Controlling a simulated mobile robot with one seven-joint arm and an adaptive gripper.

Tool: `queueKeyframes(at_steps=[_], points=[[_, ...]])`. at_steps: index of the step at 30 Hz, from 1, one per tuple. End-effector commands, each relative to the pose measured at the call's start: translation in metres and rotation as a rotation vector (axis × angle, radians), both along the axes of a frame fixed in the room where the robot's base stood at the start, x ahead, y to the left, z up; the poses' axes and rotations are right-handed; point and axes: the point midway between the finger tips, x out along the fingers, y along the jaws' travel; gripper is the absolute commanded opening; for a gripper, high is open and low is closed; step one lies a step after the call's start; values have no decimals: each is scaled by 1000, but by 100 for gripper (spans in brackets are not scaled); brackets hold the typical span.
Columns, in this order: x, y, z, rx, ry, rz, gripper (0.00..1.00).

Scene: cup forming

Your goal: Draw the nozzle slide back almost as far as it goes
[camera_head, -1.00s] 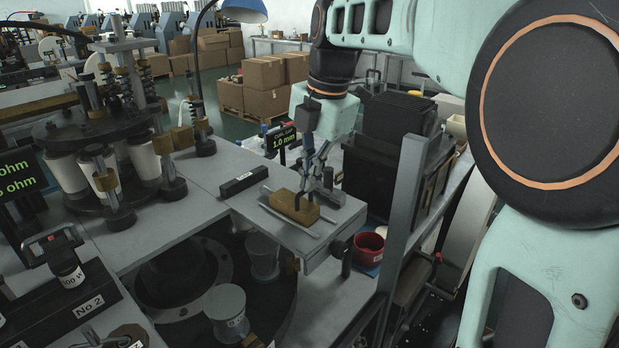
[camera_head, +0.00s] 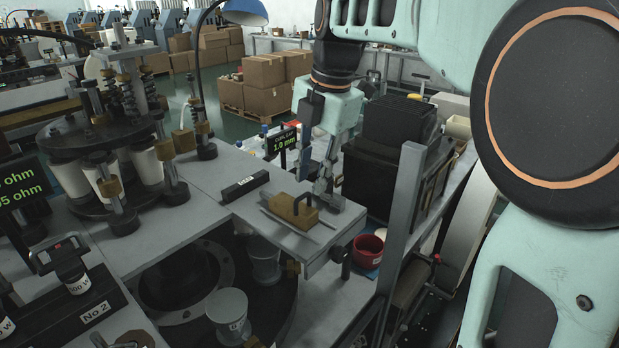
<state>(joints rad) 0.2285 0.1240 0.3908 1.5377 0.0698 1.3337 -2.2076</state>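The nozzle slide appears to be the brass-coloured block (camera_head: 287,208) with a black handle (camera_head: 302,204) on top. It sits on thin rails across a grey plate (camera_head: 345,222) in the middle of the head view. My gripper (camera_head: 314,184) hangs just behind and to the right of the block, above the plate. Its two fingers are spread, with a gap between them. The fingers appear apart from the handle, with nothing seen between them. The exact depth between fingertips and block is hard to tell.
A black bar (camera_head: 244,186) lies left of the slide. A small display (camera_head: 284,142) with green text stands behind it. Stacked black bins (camera_head: 398,140) and an upright grey post (camera_head: 402,215) stand to the right. A red bowl (camera_head: 368,248) is below the plate's right end.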

Motion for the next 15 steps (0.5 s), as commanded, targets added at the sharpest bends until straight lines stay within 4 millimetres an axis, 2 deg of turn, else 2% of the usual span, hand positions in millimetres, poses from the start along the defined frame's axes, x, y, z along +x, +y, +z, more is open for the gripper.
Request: queueKeyframes(at_steps=[1,15], points=[[0,-1,7,0,-1,0,24],[-5,-5,37,0,-3,0,24]])
